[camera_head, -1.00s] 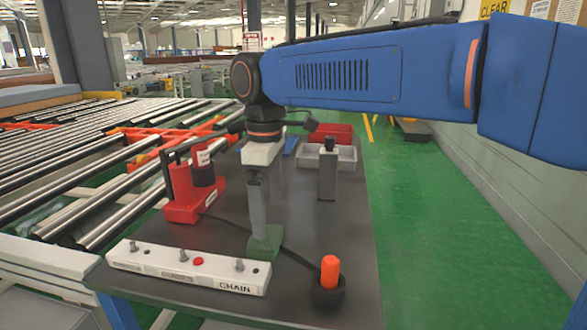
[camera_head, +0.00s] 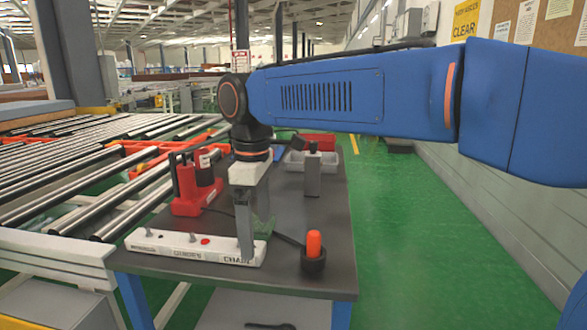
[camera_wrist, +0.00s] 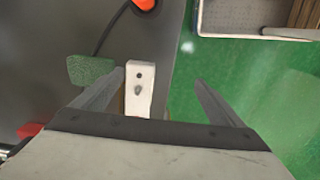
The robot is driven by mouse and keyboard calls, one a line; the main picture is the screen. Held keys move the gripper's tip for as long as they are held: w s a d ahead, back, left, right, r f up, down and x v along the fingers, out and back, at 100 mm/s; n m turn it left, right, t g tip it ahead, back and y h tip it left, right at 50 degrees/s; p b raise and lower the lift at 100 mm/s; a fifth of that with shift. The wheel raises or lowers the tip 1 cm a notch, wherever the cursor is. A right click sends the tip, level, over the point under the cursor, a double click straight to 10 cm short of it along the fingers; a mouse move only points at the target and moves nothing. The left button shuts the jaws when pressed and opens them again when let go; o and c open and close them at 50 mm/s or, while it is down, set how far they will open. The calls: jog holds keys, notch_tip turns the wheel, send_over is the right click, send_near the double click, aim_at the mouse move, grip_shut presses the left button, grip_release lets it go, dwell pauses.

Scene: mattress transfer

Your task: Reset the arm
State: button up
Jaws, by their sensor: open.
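My gripper (camera_head: 253,228) hangs down from my blue arm over the front part of the dark table (camera_head: 333,225). In the wrist view my gripper (camera_wrist: 160,88) has its two fingers spread wide with nothing held between them. The white control bar (camera_head: 180,246) with toggles, a red button and a "CHAIN" label lies along the table's front left edge. In the wrist view the end of the white control bar (camera_wrist: 140,88) shows below and between the fingers; whether a finger touches it I cannot tell.
A red device (camera_head: 195,190) stands at the table's left. A black holder with an orange-topped plug (camera_head: 314,246) is right of my gripper. A grey bin (camera_head: 330,163) and a red bin (camera_head: 318,141) are at the back. A roller conveyor (camera_head: 70,190) runs along the left; green floor (camera_head: 410,240) is clear on the right.

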jog(key=d+m, duration=0.1)
jog(key=d, duration=0.2)
jog(key=d+m, duration=0.1)
jog(key=d, duration=0.3)
jog(key=d+f+m, duration=0.1)
jog(key=d, duration=0.3)
jog(key=shift+m+t+y, duration=0.3)
jog(key=shift+t, duration=0.1)
jog(key=s+d+f+m+t, duration=0.1)
jog(key=s+d+f+m, duration=0.3)
jog(key=d, duration=0.4)
jog(key=s+d+f+m+t, duration=0.1)
jog(key=s+d+f+m, duration=0.3)
jog(key=d, duration=0.5)
jog(key=s+d+f+m+t, duration=0.2)
jog(key=s+d+f+m, duration=0.2)
jog(key=s+d+f, duration=0.2)
jog(key=d+f, duration=0.1)
jog(key=d, duration=0.1)
jog(key=shift+s+d+m, duration=0.3)
jog(key=shift+s+m, duration=0.1)
